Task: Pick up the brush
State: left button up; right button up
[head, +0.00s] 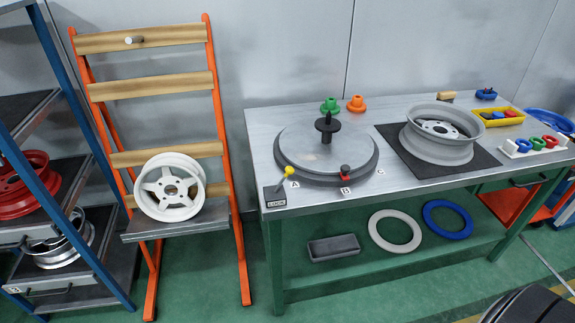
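A small tan block with a dark underside, which looks like the brush (447,96), lies at the back of the grey workbench (400,196). It is behind the grey wheel rim (438,141) and to the left of a small blue holder (486,94). It is too small in the picture to make out bristles for certain. Neither of my grippers is in the head view.
A round turntable (296,151) with a black spindle and a yellow-knobbed lever takes up the bench's left half. A yellow tray (502,117) stands at the right. An orange-framed rack (216,110) holding a white wheel (170,187) stands left of the bench.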

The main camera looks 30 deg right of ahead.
aim_at(448, 96)
jog(key=z, duration=1.9)
jog(key=l, duration=0.2)
jog(key=i, duration=0.05)
